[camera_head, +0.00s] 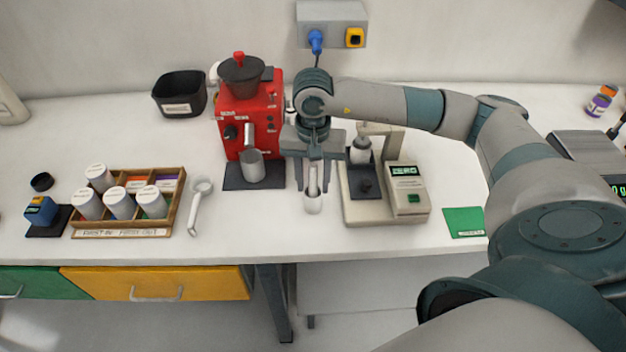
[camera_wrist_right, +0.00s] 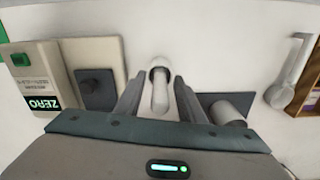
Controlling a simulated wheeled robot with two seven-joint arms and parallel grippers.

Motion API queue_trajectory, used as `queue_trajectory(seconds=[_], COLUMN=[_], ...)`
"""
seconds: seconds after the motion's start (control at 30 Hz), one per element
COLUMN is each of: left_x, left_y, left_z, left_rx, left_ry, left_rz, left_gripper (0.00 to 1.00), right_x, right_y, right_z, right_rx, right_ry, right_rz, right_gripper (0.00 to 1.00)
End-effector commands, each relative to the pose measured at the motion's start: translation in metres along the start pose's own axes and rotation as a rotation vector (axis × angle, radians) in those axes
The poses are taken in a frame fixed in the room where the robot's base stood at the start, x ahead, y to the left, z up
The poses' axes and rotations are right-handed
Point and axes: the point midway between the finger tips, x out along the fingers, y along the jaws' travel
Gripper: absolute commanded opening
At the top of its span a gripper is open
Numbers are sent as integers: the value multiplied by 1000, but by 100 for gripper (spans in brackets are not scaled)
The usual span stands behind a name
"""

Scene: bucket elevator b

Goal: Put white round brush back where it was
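A white rod with a wider round white end (camera_head: 313,204), which looks like the white round brush, stands about upright on the white table, in front of the red machine. In the right wrist view the brush (camera_wrist_right: 160,94) has its rod between my right fingers. My right gripper (camera_head: 313,186) points down around the rod, one finger on each side; it also shows in the right wrist view (camera_wrist_right: 160,84). Gaps show between rod and fingers, so it is open. Whether the round end is the brush's own or a holder, I cannot tell. My left gripper is out of view.
Close by are the red machine (camera_head: 262,120) with a grey cup (camera_head: 252,166), and a scale-like device (camera_head: 408,203). A white spoon-like tool (camera_head: 197,207) lies near a wooden tray (camera_head: 125,233) of several jars. A green card (camera_head: 463,222) lies right.

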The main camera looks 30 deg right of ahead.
Motion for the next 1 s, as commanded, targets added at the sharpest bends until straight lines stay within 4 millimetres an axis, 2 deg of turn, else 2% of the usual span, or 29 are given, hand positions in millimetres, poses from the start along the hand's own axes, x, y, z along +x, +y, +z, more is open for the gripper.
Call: queue_trajectory(seconds=[0.43, 0.5, 0.67, 1.0], left_x=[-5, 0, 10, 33], left_y=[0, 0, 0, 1], left_z=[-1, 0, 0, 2], left_rx=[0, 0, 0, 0], left_ry=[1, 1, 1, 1], left_rz=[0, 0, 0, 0], left_gripper=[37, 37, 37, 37], right_x=[-4, -6, -25, -84], right_y=[0, 0, -1, -1], right_z=[0, -1, -1, -1], right_rx=[1, 0, 0, 0], right_ry=[0, 1, 4, 3], right_rz=[0, -2, -3, -4], right_gripper=[35, 35, 35, 35])
